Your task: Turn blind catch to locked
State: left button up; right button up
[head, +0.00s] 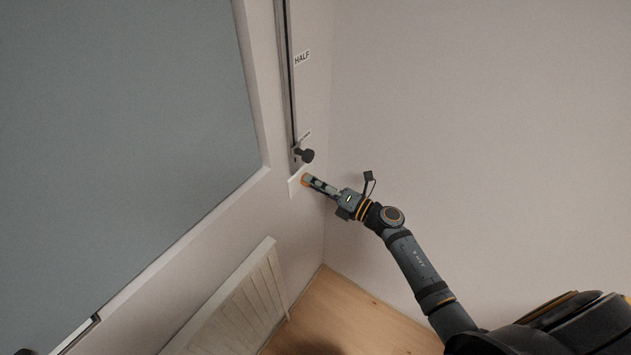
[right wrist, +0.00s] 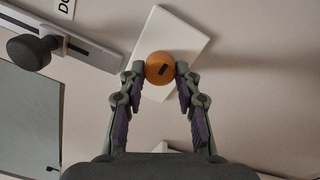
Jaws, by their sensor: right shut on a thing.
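The blind catch is an orange round knob (right wrist: 160,68) with a dark mark on its face, on a white plate (right wrist: 185,35) on the wall. In the head view the orange knob (head: 305,180) shows at the fingertips, just below the slider rail. My right gripper (right wrist: 160,76) is shut on the knob, one fingertip on each side of it. My right gripper (head: 310,182) also shows in the head view, reaching in from the right. My left gripper is in neither view.
A vertical rail (head: 290,80) with a dark slider knob (head: 307,155) sits just above the plate, with a label HALF (head: 302,58). The blue-grey blind (head: 120,130) is on the left. A white radiator (head: 235,305) stands below. The wall at right is bare.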

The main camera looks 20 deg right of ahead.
dwell(0.4)
jog(key=o, duration=1.2)
jog(key=shift+c, duration=0.2)
jog(key=v, duration=1.2)
